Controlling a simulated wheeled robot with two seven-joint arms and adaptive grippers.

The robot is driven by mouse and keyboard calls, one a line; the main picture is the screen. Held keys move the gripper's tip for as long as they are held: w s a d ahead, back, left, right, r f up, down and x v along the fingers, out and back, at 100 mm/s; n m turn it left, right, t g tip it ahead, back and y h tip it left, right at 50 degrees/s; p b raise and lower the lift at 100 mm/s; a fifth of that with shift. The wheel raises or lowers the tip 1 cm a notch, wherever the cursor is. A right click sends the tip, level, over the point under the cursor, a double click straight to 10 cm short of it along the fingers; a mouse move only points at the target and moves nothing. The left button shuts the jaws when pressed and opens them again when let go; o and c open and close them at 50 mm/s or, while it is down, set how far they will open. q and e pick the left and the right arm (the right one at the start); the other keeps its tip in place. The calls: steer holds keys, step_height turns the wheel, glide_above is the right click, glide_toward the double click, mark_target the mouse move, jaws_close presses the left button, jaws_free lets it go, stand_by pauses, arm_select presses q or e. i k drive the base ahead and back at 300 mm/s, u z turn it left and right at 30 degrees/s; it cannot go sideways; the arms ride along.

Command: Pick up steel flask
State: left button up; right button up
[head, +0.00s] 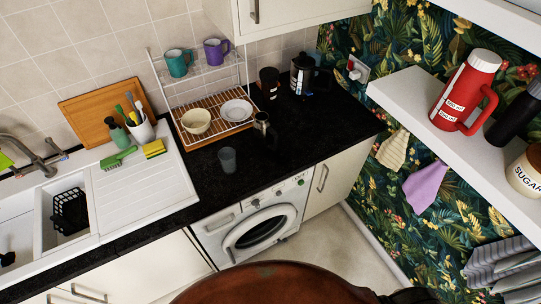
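No flask is plainly marked as steel. A small metallic vessel (262,123) with a dark side stands upright on the black worktop, in front of the dish rack. On the white shelf at right, a red flask (465,92) with a white lid and red handle stands beside a dark bottle (513,117), partly cut off by the right edge. I cannot tell which of these is the steel flask. Neither gripper can be made out in the head view. A dark shape at the bottom edge, right of the round table, is too cut off to identify.
A dish rack (208,122) holds a bowl, plate and mugs. A grey cup (228,160) and a black cafetiere (302,74) stand on the worktop. A sugar jar (526,172) is on the shelf (405,95). A round brown table (270,284) fills the bottom foreground.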

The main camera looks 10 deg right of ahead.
mark_target(263, 130)
steer(key=k, duration=0.35)
steer(key=u, duration=1.05)
steer(key=i, duration=1.35)
steer(key=z, duration=0.55)
